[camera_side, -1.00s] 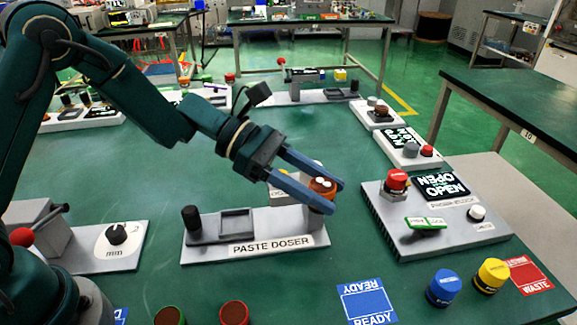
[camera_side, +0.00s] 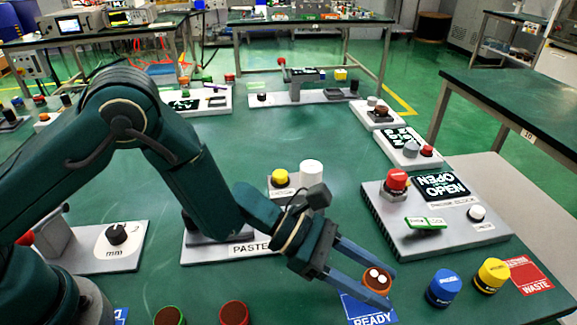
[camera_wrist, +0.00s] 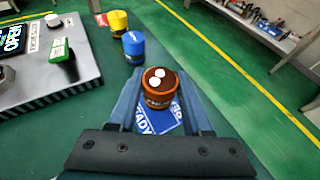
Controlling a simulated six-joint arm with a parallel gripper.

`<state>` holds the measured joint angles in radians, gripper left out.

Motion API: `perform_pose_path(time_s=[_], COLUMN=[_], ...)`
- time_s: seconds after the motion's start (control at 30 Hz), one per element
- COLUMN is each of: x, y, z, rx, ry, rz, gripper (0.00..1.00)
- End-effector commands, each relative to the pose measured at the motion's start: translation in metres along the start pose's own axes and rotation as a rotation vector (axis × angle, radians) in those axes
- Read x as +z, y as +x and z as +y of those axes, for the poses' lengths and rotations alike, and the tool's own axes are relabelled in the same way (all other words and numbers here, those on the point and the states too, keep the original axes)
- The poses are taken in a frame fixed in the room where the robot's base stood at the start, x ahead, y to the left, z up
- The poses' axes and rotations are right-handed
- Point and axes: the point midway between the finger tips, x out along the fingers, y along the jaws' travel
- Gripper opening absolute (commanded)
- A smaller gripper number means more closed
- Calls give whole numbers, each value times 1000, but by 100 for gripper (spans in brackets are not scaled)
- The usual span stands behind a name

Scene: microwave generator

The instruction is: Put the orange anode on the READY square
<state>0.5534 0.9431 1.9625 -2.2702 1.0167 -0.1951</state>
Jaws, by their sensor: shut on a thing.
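The orange anode (camera_side: 377,280) is a short orange-brown cylinder with two white dots on its dark top. My gripper (camera_side: 366,279) is shut on it, one blue finger on each side, and it looks upright. The wrist view shows the anode (camera_wrist: 158,88) between the fingers (camera_wrist: 160,100). The blue READY square (camera_side: 368,312) lies on the table under and just in front of the anode, partly hidden by it and the fingers. I cannot tell whether the anode touches the square.
A blue cylinder (camera_side: 443,288) and a yellow cylinder (camera_side: 491,275) stand right of the square, by the red WASTE square (camera_side: 529,276). A grey panel box (camera_side: 436,225) with a red button and OPEN display stands behind. The paste doser (camera_side: 249,248) is left, partly behind my arm.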

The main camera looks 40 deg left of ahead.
Motion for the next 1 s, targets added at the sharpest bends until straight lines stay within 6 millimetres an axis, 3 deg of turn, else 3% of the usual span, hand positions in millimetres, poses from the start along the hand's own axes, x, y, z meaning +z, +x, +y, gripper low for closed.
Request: perform_pose_path(time_s=[0.2,0.63,0.67,0.7,0.73,1.0], x=[-23,-28,-29,-28,-28,-28], y=[10,12,12,11,11,11], z=[0,0,0,0,0,0], rx=[-1,-1,-1,-1,-1,-1], ry=[0,0,0,0,0,0], rz=[-1,-1,1,1,1,0], gripper=[0,0,57,72,79,79])
